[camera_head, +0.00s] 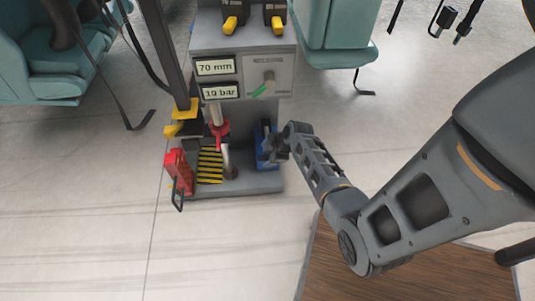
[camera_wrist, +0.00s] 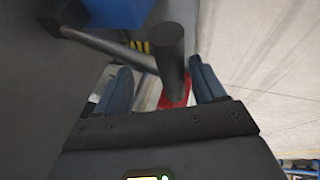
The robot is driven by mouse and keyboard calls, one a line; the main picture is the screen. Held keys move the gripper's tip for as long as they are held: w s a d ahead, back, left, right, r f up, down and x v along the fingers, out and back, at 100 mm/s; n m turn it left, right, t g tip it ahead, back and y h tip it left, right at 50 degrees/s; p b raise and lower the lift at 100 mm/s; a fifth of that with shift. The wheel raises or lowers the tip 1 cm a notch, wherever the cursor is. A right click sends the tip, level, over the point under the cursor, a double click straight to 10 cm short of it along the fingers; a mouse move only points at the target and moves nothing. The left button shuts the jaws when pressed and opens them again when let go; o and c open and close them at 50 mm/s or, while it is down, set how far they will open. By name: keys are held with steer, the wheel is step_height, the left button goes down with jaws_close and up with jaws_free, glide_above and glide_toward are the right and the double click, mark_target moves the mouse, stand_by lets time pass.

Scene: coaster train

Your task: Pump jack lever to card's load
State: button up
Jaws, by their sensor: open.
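The jack stand (camera_head: 265,182) is a grey upright unit. Its upper panel has two readouts, one reading 70 mm (camera_head: 214,67) and the other, small, apparently 19 bar (camera_head: 220,91). A blue part (camera_head: 264,147) sits low on its right side, with my gripper (camera_head: 277,150) beside it. In the wrist view, my gripper (camera_wrist: 160,88) is open. A dark cylindrical handle (camera_wrist: 170,50), apparently the jack lever's end, shows between the fingers; I cannot tell whether they touch it. A dark rod (camera_wrist: 105,43) runs beside it. No load card is clearly readable.
A dial panel (camera_head: 268,77) with a green mark is on the stand. A red box (camera_head: 178,172) and yellow-black stripes (camera_head: 209,165) are at its base. Teal seats (camera_head: 65,60) stand left, and another teal seat (camera_head: 335,45) stands right. The pale floor in front is open.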

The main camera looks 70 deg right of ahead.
steer(key=shift+s+d+r, duration=0.1)
steer(key=shift+s+d, duration=0.15)
steer(key=p+v, duration=0.3)
steer(key=v, duration=0.4)
steer(key=shift+a+r, duration=0.3)
steer(key=shift+a, duration=0.05)
steer(key=shift+o, duration=0.4)
stand_by(2.5)
